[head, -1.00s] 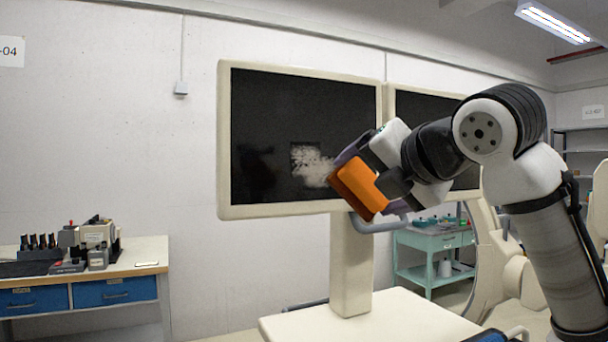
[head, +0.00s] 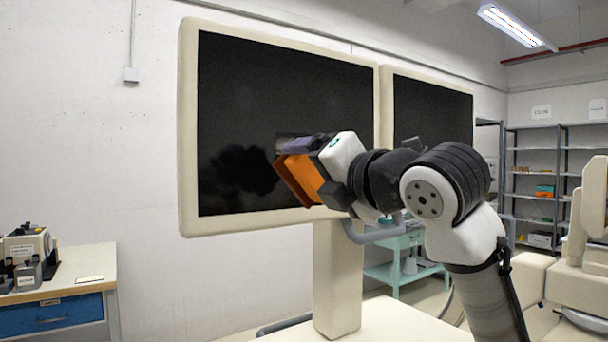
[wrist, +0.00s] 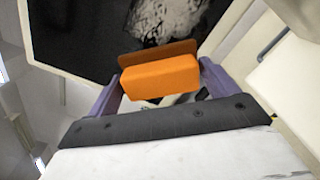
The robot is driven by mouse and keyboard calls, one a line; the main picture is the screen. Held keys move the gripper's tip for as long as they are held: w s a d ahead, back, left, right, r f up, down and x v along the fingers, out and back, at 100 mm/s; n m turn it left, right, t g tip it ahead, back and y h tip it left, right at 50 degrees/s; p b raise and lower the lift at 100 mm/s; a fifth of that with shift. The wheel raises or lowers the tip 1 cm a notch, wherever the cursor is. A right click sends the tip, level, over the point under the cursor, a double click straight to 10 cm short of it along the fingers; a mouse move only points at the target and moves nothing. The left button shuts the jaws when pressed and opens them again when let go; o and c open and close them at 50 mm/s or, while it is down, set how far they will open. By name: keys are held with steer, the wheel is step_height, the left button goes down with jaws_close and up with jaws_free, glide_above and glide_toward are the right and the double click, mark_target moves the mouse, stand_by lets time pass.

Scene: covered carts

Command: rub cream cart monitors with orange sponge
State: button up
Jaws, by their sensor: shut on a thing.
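The cream cart has two cream-framed monitors, left (head: 245,90) and right (head: 432,108), with black screens. A cream post (head: 337,285) rises from its cream top (head: 395,328). My gripper (wrist: 160,80) is shut on the orange sponge (head: 304,178), which also shows in the wrist view (wrist: 160,76) between purple fingers with a thin brown-orange plate on its far side. The sponge is before the left screen's lower right part; I cannot tell whether it touches. A whitish smear (wrist: 172,20) shows on the screen in the wrist view. In the head view no smear shows.
A grey curved handle (head: 370,236) is just below the gripper, beside the post. A teal cart (head: 400,262) stands behind. A bench (head: 70,290) with equipment is at left, shelves (head: 540,180) at right. Another cream cart (head: 585,265) stands far right.

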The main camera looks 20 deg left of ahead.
steer(key=shift+x, duration=3)
steer(key=shift+p+x, duration=0.75)
steer(key=shift+x, duration=0.3)
steer(key=shift+w+d+r+p, duration=0.85)
steer(key=shift+w+d+p, duration=3.4)
steer(key=shift+w, duration=1.15)
steer(key=shift+s+a+r+b, duration=0.3)
steer(key=shift+s+a, duration=1.1)
steer(key=shift+s, duration=0.4)
steer(key=shift+s+a+r+b, duration=0.25)
steer(key=shift+s+a+b, duration=0.1)
steer(key=shift+s+a, duration=1.3)
steer(key=shift+s+a+r+b, duration=0.3)
steer(key=shift+s+a, duration=0.9)
steer(key=shift+s, duration=0.8)
steer(key=shift+w+d+f+p, duration=0.1)
steer(key=shift+w+d+p, duration=0.25)
steer(key=shift+w+d, duration=0.3)
steer(key=shift+w+d+p, duration=0.3)
steer(key=shift+w+d, duration=0.1)
steer(key=shift+w, duration=0.45)
